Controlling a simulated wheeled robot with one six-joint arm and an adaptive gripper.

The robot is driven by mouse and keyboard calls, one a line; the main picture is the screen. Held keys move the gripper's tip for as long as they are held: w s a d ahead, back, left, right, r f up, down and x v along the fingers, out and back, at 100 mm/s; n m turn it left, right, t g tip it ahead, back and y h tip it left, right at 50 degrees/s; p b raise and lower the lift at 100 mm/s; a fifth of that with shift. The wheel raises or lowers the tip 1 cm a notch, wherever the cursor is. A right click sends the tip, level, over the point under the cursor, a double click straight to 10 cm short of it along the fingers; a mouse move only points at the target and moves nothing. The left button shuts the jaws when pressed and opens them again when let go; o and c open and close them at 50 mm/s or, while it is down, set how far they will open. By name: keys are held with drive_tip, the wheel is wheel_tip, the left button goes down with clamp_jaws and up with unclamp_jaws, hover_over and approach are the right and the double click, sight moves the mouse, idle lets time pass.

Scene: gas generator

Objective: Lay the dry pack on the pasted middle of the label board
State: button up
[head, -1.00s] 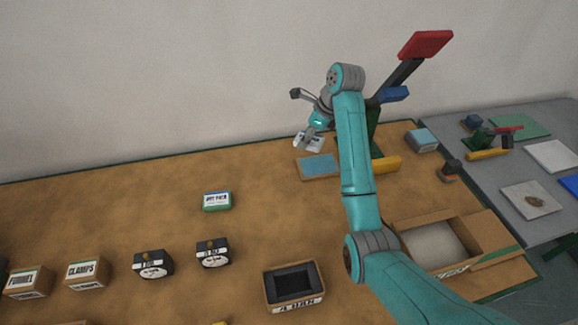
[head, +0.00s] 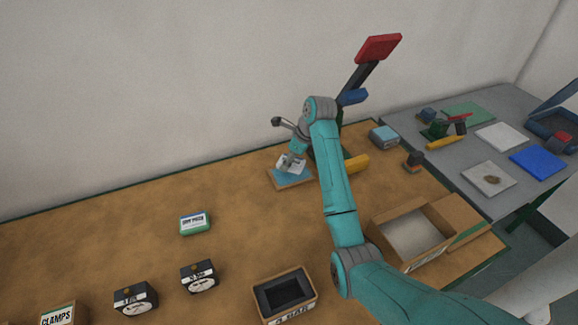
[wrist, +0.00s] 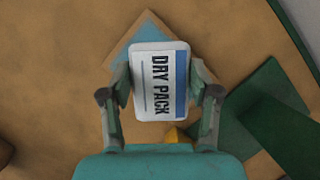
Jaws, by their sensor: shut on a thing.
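My gripper (wrist: 160,95) is shut on the white dry pack (wrist: 143,80), which has a blue stripe and "DRY PACK" printed on it. One finger presses each side. In the head view my gripper (head: 291,163) holds the pack over the label board (head: 279,186), a brown-edged board with a light blue middle. The wrist view shows the board (wrist: 146,30) behind the pack, turned at an angle to it, mostly hidden by the pack and gripper. I cannot tell whether the pack touches the board.
A green-edged pack (head: 195,223) with blurred print lies left on the bench. Two black gauges (head: 199,277), a dark-lined tray (head: 284,292) and an open box (head: 411,233) are nearer. A press-like stand with a red top (head: 379,47) rises close behind my arm.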

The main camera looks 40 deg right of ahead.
drive_tip(key=shift+f, duration=1.45)
drive_tip(key=shift+f, duration=0.15)
drive_tip(key=o, duration=1.2)
drive_tip(key=shift+c, duration=0.2)
